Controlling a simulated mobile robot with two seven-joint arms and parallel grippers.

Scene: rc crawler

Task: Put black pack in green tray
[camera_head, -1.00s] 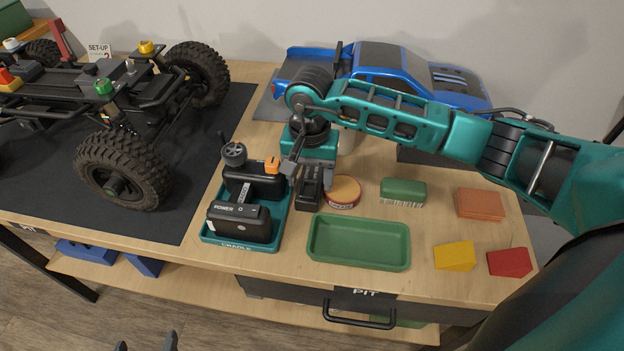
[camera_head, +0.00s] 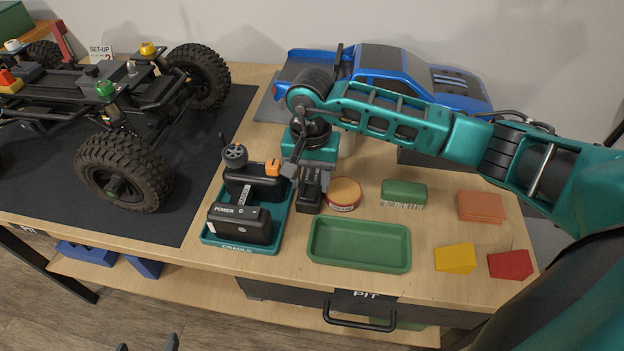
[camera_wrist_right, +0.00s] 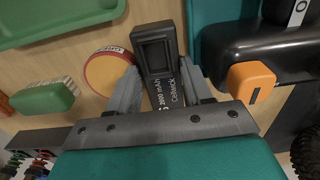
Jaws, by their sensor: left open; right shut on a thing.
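The black pack (camera_head: 309,194) is upright on the wooden bench between the teal cradle and the round tin. My right gripper (camera_head: 310,181) points down over it, shut on the pack. In the right wrist view the pack (camera_wrist_right: 157,60), with white "mAh" lettering, sits between the two grey fingers (camera_wrist_right: 160,88). Whether its base touches the bench is unclear. The green tray (camera_head: 359,246) is empty, to the right and nearer the front edge. Its edge also shows at the top of the wrist view (camera_wrist_right: 60,22). My left gripper (camera_head: 148,346) is open and empty at the bottom edge, mostly out of frame.
The teal cradle (camera_head: 240,249) holds a black power unit and a radio with an orange part. A round tin (camera_head: 344,192), a green block (camera_head: 404,193), orange pads (camera_head: 480,206), and yellow (camera_head: 455,257) and red (camera_head: 510,265) blocks surround the tray. A blue truck (camera_head: 390,75) stands behind.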

